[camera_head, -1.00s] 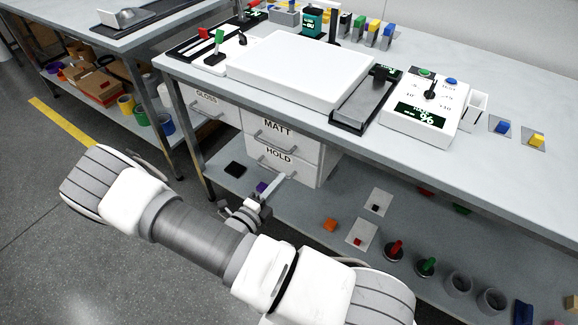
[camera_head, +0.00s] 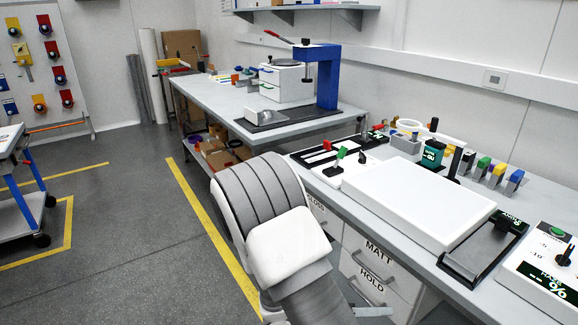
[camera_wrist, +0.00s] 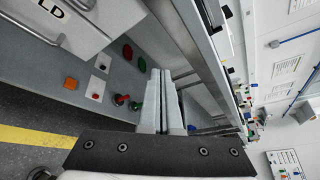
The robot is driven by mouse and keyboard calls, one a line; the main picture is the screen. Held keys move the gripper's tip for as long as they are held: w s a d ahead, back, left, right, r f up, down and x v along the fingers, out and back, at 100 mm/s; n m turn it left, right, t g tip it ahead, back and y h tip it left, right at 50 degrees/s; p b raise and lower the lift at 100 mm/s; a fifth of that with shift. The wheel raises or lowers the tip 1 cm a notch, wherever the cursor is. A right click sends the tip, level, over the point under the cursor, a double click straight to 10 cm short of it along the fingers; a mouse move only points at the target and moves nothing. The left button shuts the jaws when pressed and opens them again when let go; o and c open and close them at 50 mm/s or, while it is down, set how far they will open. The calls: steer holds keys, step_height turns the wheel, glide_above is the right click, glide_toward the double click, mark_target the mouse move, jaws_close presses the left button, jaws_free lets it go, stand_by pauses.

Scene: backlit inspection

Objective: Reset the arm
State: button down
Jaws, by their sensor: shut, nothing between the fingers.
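My gripper (camera_wrist: 162,76) shows in the wrist view with its two pale fingers side by side, shut and empty. Beyond the fingers are the underside of a bench and its lower shelf. In the head view my white and grey arm rises from the bottom centre, in front of the bench's left end. My gripper's fingers cannot be made out clearly there.
The bench carries a white panel (camera_head: 420,200) and a device with a dark display (camera_head: 548,278). Drawers marked MATT (camera_head: 378,255) and HOLD hang below. A farther bench holds a blue press (camera_head: 328,78). Open floor (camera_head: 120,235) lies to the left.

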steer(key=s+a+r+m+t+y, duration=0.1)
steer(key=s+a+r+m+y, duration=0.2)
steer(key=s+r+m+y, duration=0.75)
steer(key=s+a+r+m+t+y, duration=0.2)
steer(key=s+r+m+y, duration=0.15)
steer(key=r+m, duration=1.3)
step_height(320, 180, up, 10)
steer(key=m+y+p, duration=0.1)
steer(key=m+p, duration=0.2)
steer(key=p, duration=1)
steer(key=shift+w+a+m, duration=0.3)
steer(key=shift+a, duration=0.05)
steer(key=shift+f, duration=0.1)
